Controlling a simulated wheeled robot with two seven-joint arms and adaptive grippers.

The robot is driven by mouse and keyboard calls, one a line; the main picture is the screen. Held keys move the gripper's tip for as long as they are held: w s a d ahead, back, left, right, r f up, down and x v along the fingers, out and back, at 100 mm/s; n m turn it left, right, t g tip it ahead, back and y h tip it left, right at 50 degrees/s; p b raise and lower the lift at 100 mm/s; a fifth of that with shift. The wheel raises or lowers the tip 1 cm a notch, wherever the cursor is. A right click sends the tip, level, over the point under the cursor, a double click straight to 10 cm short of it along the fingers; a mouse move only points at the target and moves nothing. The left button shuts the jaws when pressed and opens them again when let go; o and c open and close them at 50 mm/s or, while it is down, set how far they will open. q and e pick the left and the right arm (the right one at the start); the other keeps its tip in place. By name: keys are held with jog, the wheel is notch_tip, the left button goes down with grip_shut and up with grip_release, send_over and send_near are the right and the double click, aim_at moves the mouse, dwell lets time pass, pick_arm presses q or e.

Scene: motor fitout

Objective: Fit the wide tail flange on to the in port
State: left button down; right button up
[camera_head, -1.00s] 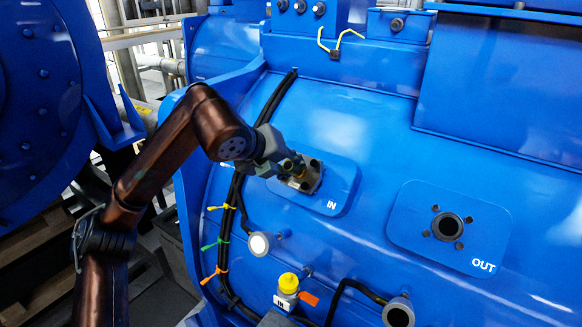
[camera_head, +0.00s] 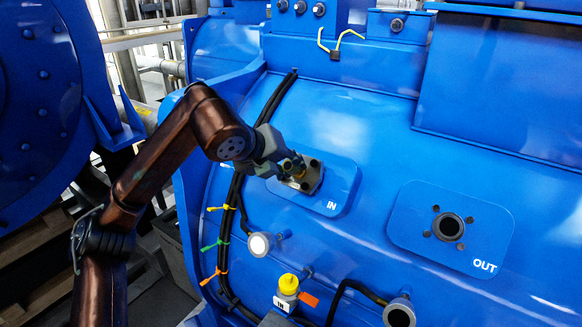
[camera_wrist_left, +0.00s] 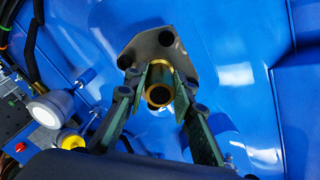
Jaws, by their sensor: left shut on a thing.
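The flange (camera_head: 313,178) is a grey metal plate with dark holes, and its brass-rimmed tail pipe (camera_wrist_left: 158,95) points back at the wrist camera. My left gripper (camera_head: 293,168) is shut on the tail pipe, one finger on each side in the left wrist view (camera_wrist_left: 160,80). The flange is over the blue IN pad (camera_head: 345,188) and covers the in port, which is hidden. I cannot tell whether the flange sits flush on the pad. My right gripper is out of view.
The OUT port (camera_head: 448,227) is open at the right. Black cables (camera_head: 235,200) with coloured ties run left of the IN pad. A yellow-capped bottle-like fitting (camera_head: 288,288), a white-faced round fitting (camera_head: 260,244) and another round fitting (camera_head: 398,312) stick out below.

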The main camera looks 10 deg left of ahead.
pick_arm(q)
jog(key=shift+w+d+f, duration=0.25)
jog(key=shift+w+f, duration=0.05)
jog(key=shift+w, duration=0.25)
dwell(0.4)
jog(key=c, duration=2)
grip_release()
jog(key=shift+c, duration=0.2)
jog(key=o, duration=0.5)
jog(key=shift+s, duration=0.1)
jog(key=shift+c, duration=0.2)
jog(key=shift+o, duration=0.2)
jog(key=shift+f, duration=0.4)
jog(key=shift+s+a+r, duration=0.15)
jog(key=shift+s+r, duration=0.05)
jog(key=shift+r, duration=0.25)
jog(key=v, duration=1.1)
jog(key=shift+r, duration=0.1)
